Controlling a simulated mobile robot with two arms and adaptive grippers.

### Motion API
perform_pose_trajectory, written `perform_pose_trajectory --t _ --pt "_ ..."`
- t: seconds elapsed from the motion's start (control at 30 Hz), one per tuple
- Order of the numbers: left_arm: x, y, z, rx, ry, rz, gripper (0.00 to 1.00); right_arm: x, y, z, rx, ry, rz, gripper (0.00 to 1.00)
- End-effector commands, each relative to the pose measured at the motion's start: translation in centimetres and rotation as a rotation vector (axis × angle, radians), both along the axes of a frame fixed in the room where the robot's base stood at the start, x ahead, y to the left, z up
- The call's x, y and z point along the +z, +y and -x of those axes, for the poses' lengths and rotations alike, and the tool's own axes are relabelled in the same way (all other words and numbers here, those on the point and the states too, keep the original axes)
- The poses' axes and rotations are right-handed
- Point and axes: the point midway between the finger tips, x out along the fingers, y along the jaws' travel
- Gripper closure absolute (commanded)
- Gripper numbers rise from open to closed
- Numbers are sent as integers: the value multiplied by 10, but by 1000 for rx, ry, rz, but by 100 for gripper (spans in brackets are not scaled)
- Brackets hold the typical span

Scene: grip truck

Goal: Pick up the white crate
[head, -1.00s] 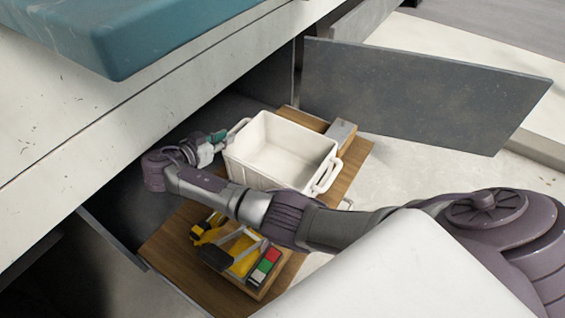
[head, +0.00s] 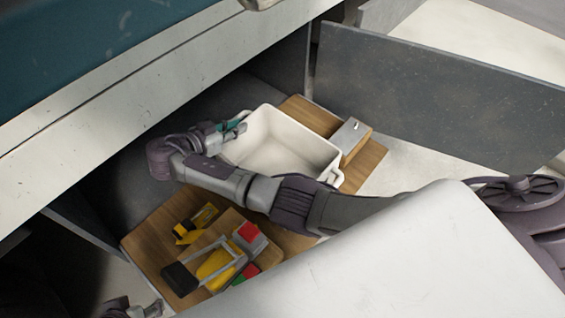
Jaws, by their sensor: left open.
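The white crate (head: 300,152) stands upright and empty on the brown wooden board in the open compartment. My right arm comes in from the right, across the crate's near side. Its gripper (head: 238,127) is at the crate's left end, with its fingers at the handle there. The fingers overlap the handle, and I cannot tell whether they are closed on it. The arm hides part of the crate's near wall. My left gripper (head: 150,308) shows only in part at the bottom left edge, open and well away from the crate.
A wooden tray with yellow tools and red and green blocks (head: 218,262) lies on the board's near end. A grey-topped wooden block (head: 350,138) sits close to the crate's right side. A grey door panel (head: 440,95) stands open behind. The truck bed edge (head: 150,110) overhangs the left side.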

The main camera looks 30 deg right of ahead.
Motion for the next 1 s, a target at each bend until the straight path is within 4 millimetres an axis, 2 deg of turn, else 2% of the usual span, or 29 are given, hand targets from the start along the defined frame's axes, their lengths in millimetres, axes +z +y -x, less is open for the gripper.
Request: perform_pose_trajectory --t 0.17,0.27,1.0 --pt "0 2 0 -4 -2 -7 40 0 0 0 0 0 0 83" --pt "0 3 0 -6 0 -10 40 0 0 0 0 0 0 100" --pt "1 0 0 0 3 0 40 3 -2 -2 0 -2 1 100"
